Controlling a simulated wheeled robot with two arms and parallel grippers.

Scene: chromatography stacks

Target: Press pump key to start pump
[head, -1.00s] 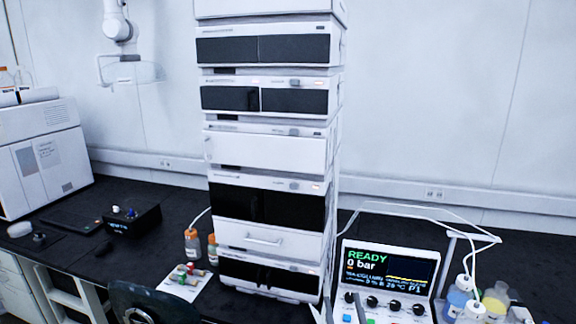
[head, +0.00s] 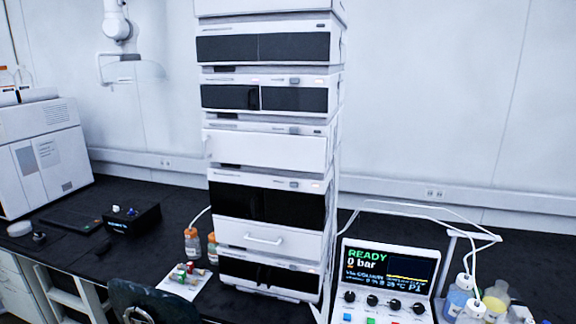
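The control unit (head: 390,268) stands on the black bench to the right of the tall stack in the head view. Its dark screen (head: 388,269) reads "READY" and "0 bar" in green and white, with a yellow trace at the right. Below the screen is a row of black knobs (head: 372,300). Neither gripper can be made out.
The tall chromatography stack (head: 265,148) fills the middle. Capped bottles with tubing, one blue (head: 457,298) and one yellow (head: 495,300), stand right of the control unit. A vial tray (head: 187,281) and a chair back (head: 150,300) are at front left.

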